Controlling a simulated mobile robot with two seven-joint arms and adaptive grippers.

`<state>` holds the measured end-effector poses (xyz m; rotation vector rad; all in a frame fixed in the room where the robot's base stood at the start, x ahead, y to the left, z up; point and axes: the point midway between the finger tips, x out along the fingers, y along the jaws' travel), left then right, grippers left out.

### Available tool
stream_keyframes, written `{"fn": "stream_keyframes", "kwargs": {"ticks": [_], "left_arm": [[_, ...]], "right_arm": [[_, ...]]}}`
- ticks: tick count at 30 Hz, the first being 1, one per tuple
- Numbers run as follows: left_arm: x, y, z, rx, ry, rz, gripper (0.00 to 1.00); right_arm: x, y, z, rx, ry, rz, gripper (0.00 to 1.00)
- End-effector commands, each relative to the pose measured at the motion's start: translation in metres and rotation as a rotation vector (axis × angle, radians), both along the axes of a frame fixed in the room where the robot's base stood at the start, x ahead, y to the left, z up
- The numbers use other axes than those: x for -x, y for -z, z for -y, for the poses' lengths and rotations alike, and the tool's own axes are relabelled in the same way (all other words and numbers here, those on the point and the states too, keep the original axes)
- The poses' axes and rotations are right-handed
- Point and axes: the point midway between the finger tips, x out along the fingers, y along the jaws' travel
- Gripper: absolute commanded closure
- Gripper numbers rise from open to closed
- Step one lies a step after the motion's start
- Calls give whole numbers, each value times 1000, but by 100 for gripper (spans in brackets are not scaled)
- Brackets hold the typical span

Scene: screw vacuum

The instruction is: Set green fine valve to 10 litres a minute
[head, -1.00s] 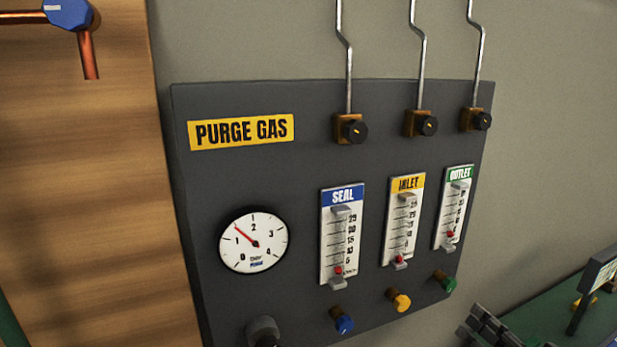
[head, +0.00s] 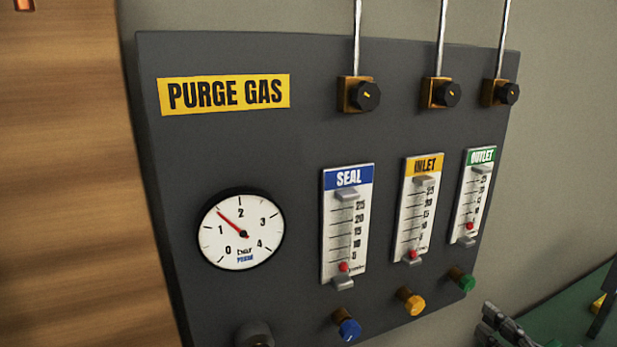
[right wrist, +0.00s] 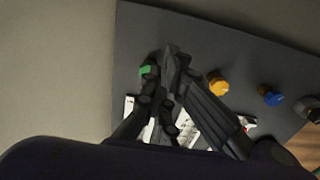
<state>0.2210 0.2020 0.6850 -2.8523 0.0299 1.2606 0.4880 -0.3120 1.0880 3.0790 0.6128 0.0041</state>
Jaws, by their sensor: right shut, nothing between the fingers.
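The green fine valve (head: 462,279) is a small green knob at the lower right of the grey purge gas panel (head: 300,145). The OUTLET flow meter (head: 477,190) above it has a green label, and its red float (head: 470,226) sits near the bottom of the scale. My right gripper (head: 490,314) shows at the bottom edge of the head view, below and right of the green knob. In the right wrist view its dark fingers (right wrist: 172,58) are shut and empty beside the green knob (right wrist: 148,71), partly covering it. I cannot tell whether they touch. My left gripper is not in view.
The yellow knob (head: 411,301) and blue knob (head: 347,326) sit left of the green one. Black knobs (head: 447,94) line the panel top. The pressure gauge (head: 240,232) reads about 1.5 bar. A green surface (head: 560,310) lies at lower right.

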Motion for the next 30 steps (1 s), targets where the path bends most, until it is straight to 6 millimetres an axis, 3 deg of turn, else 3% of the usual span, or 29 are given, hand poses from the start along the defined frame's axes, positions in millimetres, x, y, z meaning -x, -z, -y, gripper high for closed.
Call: {"fn": "stream_keyframes", "kwargs": {"ticks": [1,5,12,30], "left_arm": [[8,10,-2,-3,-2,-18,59],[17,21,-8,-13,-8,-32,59],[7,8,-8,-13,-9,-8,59],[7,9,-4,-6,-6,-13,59]], "right_arm": [[-7,5,-4,-2,-2,-3,100],[-23,6,-10,-2,-2,-4,100],[-43,-1,-18,-2,0,1,100],[-49,0,-19,-1,2,0,100]]}}
